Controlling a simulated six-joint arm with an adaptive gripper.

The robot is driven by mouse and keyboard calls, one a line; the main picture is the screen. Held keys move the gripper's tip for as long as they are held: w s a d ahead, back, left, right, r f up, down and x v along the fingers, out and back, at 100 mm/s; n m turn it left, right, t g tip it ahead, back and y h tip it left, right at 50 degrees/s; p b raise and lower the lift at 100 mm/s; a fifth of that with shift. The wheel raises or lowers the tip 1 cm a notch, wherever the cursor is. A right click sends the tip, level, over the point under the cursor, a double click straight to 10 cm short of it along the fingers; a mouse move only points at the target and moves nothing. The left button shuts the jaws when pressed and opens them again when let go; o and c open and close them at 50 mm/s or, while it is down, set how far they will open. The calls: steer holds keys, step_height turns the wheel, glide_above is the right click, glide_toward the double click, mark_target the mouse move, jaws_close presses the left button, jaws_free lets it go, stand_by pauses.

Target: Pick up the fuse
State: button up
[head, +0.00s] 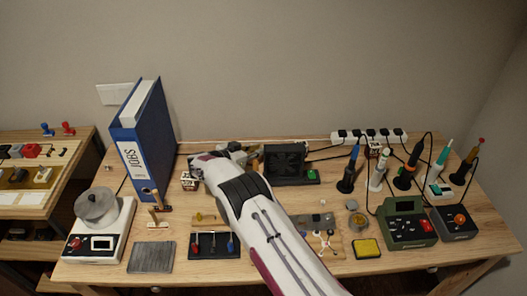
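I cannot pick out the fuse for certain; it is too small to tell or hidden behind my arm. My white and black arm reaches from the bottom middle toward the back of the bench.
A blue binder (148,140) stands upright at the left, near a white device with a round pot (97,207). Soldering tools (405,170) and a green meter (408,229) crowd the right. A dark tray (212,245) and grey mat (151,257) lie in front.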

steer(key=shift+x, duration=1.9)
steer(key=shift+f, duration=0.1)
jaws_close()
